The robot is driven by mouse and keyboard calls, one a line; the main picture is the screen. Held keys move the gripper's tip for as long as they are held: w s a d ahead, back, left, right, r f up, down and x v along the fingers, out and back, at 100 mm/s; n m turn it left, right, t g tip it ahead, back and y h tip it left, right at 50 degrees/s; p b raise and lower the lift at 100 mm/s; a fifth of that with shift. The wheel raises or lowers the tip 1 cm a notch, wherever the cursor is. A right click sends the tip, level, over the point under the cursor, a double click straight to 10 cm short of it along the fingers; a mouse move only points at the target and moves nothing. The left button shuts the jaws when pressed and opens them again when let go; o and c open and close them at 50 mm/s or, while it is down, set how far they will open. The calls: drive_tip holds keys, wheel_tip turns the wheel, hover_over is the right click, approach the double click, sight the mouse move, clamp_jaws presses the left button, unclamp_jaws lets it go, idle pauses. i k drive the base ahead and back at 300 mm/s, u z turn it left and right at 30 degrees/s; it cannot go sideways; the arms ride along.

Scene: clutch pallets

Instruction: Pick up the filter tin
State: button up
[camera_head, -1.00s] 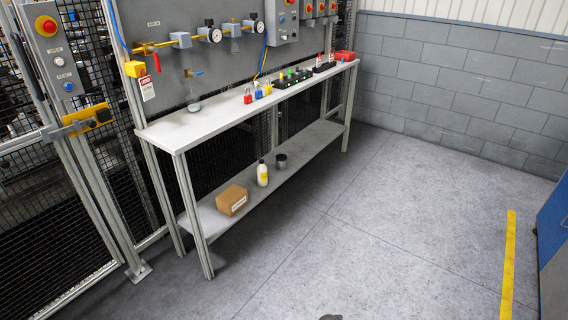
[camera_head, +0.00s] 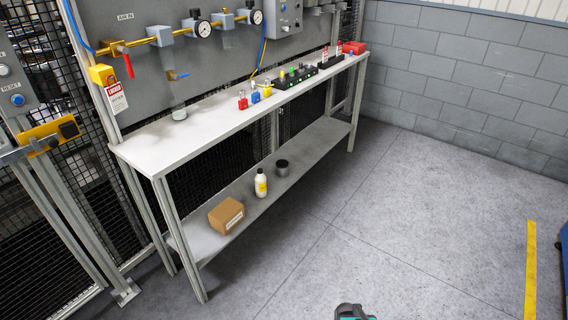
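A small dark grey round tin (camera_head: 282,167), which looks like the filter tin, stands upright on the lower shelf (camera_head: 308,152) of the bench. It is right of a white bottle with a yellow label (camera_head: 261,184), with a gap between them. A part of my arm, dark with a teal cap, shows at the bottom edge of the picture, well in front of the shelf. My gripper and its fingers are not in view.
A cardboard box (camera_head: 226,215) sits left of the bottle. The bench top (camera_head: 195,130) overhangs the shelf, and legs stand at its ends. Padlocks and a dark block lie on top. The floor (camera_head: 400,220) in front is clear, with a yellow line (camera_head: 531,270) at right.

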sight(282, 164)
drive_tip(key=u, duration=0.2)
drive_tip(key=i, duration=0.7)
drive_tip(key=u, duration=0.8)
drive_tip(key=i, duration=0.6)
drive_tip(key=u, duration=0.4)
